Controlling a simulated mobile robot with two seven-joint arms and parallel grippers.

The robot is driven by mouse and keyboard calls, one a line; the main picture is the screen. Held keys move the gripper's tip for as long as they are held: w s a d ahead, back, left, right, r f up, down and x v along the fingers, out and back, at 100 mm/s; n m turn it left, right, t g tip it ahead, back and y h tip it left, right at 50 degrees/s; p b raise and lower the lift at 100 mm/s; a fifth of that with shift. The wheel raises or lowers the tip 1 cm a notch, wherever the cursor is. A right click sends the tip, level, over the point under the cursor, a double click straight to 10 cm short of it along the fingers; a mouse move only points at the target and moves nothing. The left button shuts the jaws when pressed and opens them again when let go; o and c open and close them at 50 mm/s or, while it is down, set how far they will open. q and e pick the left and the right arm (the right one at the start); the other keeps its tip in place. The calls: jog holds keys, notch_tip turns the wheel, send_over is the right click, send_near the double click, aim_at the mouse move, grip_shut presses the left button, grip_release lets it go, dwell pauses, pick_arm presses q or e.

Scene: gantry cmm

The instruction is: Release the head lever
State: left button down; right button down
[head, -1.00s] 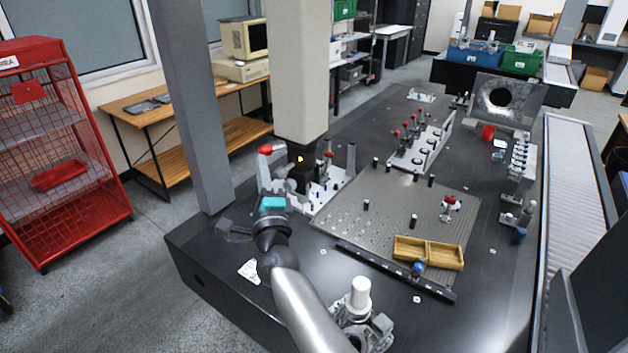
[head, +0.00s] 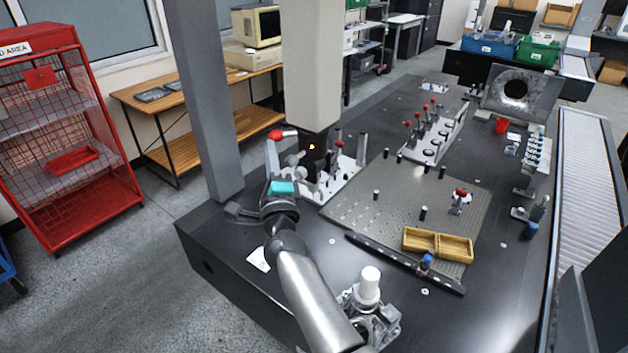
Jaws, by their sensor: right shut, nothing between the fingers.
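The head lever (head: 277,135), with a red grip, sticks out to the left from the foot of the pale gantry column (head: 313,85). The dark probe head (head: 315,160) with a small orange light hangs under that column. My right arm reaches up from the bottom, and a teal block sits at its wrist. My right gripper (head: 291,162) is shut and empty, just below the lever and left of the probe head. It is small in the picture; I cannot tell whether it touches the lever. My left gripper is not in view.
A white fixture rack (head: 338,184) with posts stands beside the probe head. A grey pillar (head: 205,100) rises close on the left. A perforated plate (head: 375,215) carries a wooden tray (head: 437,245). The black table (head: 225,250) is mostly bare at its front left.

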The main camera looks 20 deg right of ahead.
jog(key=v, duration=1.5)
jog(key=shift+s+p, duration=0.15)
jog(key=shift+p, duration=0.2)
